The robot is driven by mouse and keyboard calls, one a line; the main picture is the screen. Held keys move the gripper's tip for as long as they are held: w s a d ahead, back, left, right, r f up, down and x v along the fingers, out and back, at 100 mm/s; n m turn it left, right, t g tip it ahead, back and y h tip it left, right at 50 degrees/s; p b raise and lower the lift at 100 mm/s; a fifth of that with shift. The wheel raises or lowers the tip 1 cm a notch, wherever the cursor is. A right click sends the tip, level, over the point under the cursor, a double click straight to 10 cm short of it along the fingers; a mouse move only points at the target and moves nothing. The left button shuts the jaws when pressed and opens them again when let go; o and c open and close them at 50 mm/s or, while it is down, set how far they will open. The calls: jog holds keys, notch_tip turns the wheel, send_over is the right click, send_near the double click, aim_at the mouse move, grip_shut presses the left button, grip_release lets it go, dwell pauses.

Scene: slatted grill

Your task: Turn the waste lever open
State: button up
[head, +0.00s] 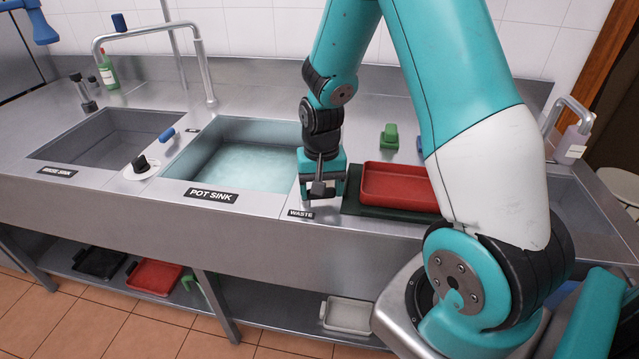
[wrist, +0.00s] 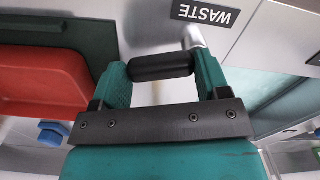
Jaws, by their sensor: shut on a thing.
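The waste lever has a black cylindrical grip (wrist: 162,67) on a silver stem (wrist: 192,38), seen in the wrist view beside the WASTE label (wrist: 206,13). My gripper (wrist: 162,75) is shut on the black grip, with a teal finger at each end of it. In the head view my gripper (head: 320,190) is low over the counter, just right of the pot sink (head: 245,155) and above the WASTE label (head: 301,214). The lever's base is mostly hidden behind the gripper.
A red tray (head: 400,185) on a dark green board (head: 385,211) lies close to the right of my gripper. The pot sink holds water. A tall faucet (head: 207,75) stands behind it. A green brush (head: 389,137) lies behind the tray.

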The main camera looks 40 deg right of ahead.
jog(key=shift+s+a+m, duration=0.1)
jog(key=shift+s+m, duration=0.1)
jog(key=shift+m, duration=0.4)
jog(key=shift+s+a+m, duration=0.1)
jog(key=shift+s+m, duration=0.05)
jog(key=shift+m, duration=0.45)
jog(key=o, duration=0.9)
jog(key=shift+o, duration=0.2)
notch_tip(320, 180, up, 18)
jog(key=shift+f, duration=0.25)
